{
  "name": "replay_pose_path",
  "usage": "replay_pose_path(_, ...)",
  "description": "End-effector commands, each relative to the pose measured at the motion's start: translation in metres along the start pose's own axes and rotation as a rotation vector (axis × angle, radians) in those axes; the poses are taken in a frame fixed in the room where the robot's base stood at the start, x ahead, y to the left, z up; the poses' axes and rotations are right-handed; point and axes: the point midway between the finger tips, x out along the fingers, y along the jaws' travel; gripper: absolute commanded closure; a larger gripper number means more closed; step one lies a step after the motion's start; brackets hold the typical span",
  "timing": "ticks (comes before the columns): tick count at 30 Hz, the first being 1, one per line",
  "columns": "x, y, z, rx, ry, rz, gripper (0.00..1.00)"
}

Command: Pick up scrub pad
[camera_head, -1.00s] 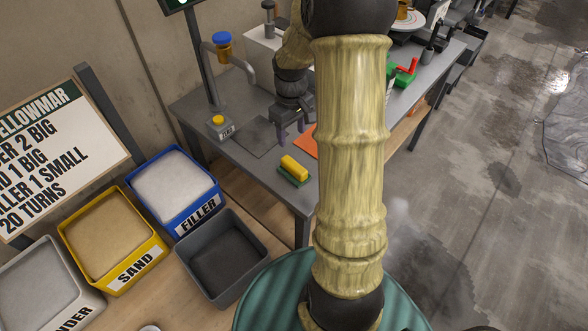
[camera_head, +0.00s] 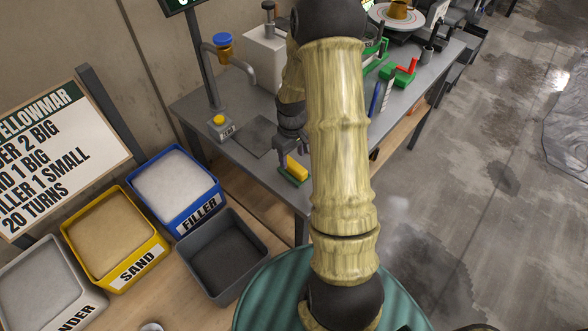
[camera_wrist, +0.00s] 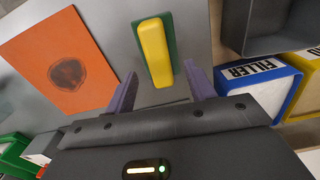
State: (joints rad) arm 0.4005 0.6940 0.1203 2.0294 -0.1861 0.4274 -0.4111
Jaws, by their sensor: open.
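The scrub pad (camera_head: 297,169), yellow on top with a green underside, lies on the grey table near its front edge. It also shows in the wrist view (camera_wrist: 155,52), lying lengthwise ahead of my fingers. My gripper (camera_wrist: 160,85) is open, with one purple finger on each side of the pad's near end. In the head view my gripper (camera_head: 281,157) is just above and beside the pad, and my arm hides part of the table. I cannot tell the exact height of the fingers above the table.
An orange mat (camera_wrist: 58,62) with a dark round stain lies left of the pad in the wrist view. A grey bin (camera_head: 222,256) and the blue filler bin (camera_head: 174,187) stand near the table.

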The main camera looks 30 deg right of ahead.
Motion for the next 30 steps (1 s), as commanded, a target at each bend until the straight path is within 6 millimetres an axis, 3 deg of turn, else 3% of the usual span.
replay_pose_path(12,0.046,0.001,0.007,0.000,-0.003,-0.002,0.45)
replay_pose_path(29,0.048,0.001,0.006,0.000,-0.001,0.000,0.45)
replay_pose_path(30,0.048,0.001,0.006,0.000,-0.001,-0.001,0.53)
